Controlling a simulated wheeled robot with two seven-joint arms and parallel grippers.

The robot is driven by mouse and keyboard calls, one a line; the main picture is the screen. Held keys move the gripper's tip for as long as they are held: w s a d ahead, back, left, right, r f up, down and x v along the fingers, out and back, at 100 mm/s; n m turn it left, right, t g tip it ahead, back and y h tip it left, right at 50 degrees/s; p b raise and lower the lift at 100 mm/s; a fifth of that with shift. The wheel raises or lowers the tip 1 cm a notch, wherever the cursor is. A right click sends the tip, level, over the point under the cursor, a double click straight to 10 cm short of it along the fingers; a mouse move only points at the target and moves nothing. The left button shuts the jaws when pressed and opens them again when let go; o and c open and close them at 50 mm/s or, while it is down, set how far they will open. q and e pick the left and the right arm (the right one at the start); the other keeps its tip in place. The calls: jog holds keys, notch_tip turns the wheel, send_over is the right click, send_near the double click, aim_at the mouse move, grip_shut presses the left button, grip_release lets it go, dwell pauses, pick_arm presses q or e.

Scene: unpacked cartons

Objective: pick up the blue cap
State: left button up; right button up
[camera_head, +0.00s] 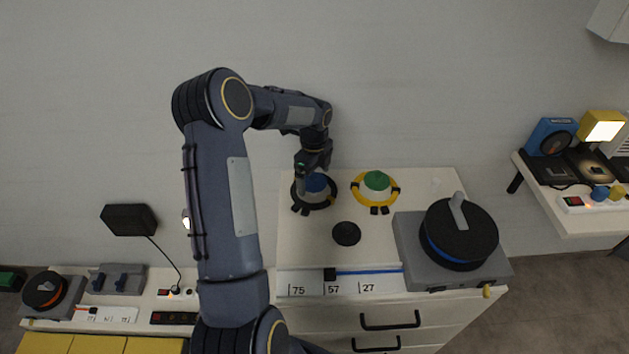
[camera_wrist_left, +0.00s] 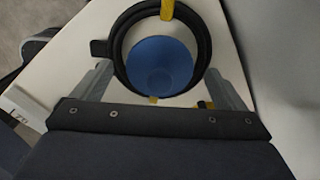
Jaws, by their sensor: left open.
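The blue cap (camera_head: 318,182) sits inside a black ring (camera_head: 327,203) on the light cabinet top, against the wall. In the left wrist view the blue cap (camera_wrist_left: 158,58) shows from above, round, with the black ring around it. My left gripper (camera_head: 303,185) is over the cap, pointing down and partly covering it. In the left wrist view its fingers stand apart, one on each side of the ring, and nothing is gripped. Whether the fingers touch the ring, I cannot tell. My right gripper is not in view.
A green cap (camera_head: 377,180) in a yellow ring stands to the right. A black knob (camera_head: 346,233) lies in front. A grey box with a black disc (camera_head: 459,235) stands at the right. A blue strip (camera_head: 368,272) runs along the front edge.

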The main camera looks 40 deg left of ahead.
pick_arm(q)
jog(key=shift+f, duration=0.2)
jog(key=c, duration=1.2)
jog(key=shift+r, duration=0.1)
jog(key=shift+r, duration=0.4)
notch_tip(320, 180, up, 2)
jog(key=shift+r, duration=0.15)
jog(key=s+d+r, duration=0.2)
jog(key=s+r, duration=0.1)
jog(key=s, duration=0.1)
jog(key=s+d+r+b, duration=0.1)
jog(key=s+d+r, duration=0.1)
jog(key=s+r, duration=0.1)
jog(key=s+d+r, duration=0.2)
jog(key=s+r, duration=0.1)
jog(key=s, duration=0.2)
jog(key=shift+s+d+r, duration=0.15)
jog(key=shift+d+r, duration=0.25)
